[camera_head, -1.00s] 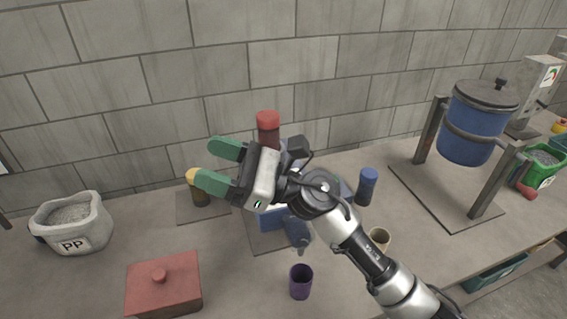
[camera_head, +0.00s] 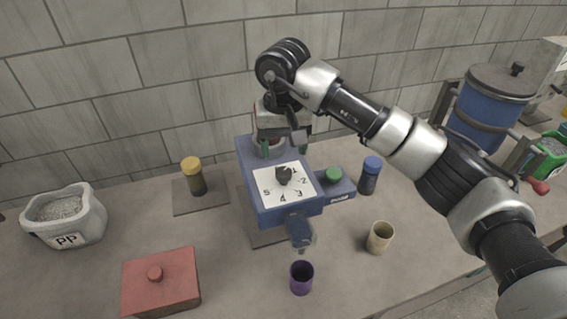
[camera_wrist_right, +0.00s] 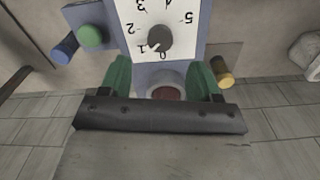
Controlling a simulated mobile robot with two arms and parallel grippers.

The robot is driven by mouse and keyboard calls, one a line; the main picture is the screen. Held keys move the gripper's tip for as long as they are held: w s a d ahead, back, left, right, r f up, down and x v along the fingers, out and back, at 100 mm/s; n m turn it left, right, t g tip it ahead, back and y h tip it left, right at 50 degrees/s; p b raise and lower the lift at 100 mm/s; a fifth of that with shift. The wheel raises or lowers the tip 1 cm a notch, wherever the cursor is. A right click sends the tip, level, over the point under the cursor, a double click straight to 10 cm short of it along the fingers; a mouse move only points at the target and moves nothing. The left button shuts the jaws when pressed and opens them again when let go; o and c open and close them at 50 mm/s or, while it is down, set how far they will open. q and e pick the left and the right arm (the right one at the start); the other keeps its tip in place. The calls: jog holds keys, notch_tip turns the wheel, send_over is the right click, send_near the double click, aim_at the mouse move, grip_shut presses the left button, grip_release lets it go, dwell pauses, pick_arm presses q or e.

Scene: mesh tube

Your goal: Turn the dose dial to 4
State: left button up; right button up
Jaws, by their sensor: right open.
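The blue dosing machine (camera_head: 262,212) stands on a plate at the table's middle. Its white dial face (camera_head: 262,190) carries printed digits and a dark dose dial (camera_head: 284,176). In the right wrist view the dial (camera_wrist_right: 159,38) has a pale pointer mark facing the low digits, near 0 and 1. My right gripper (camera_head: 282,149) is open behind the dial, at the machine's back. In the right wrist view its green fingers (camera_wrist_right: 161,78) are apart, with a round grey collar with a dark red centre (camera_wrist_right: 167,91) between them. My left gripper is not in view.
A green button (camera_head: 333,175) sits right of the dial face. A blue-capped jar (camera_head: 371,172) and a beige cup (camera_head: 380,237) stand right, a yellow-capped jar (camera_head: 193,177) left. A purple cup (camera_head: 301,279) is below the spout, a red lidded box (camera_head: 160,281) front left.

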aim_at(284, 171)
notch_tip(284, 171, down, 6)
jog(key=shift+r+p, duration=0.2)
jog(key=shift+p, duration=0.7)
jog(key=shift+f, duration=0.6)
jog(key=c, duration=0.9)
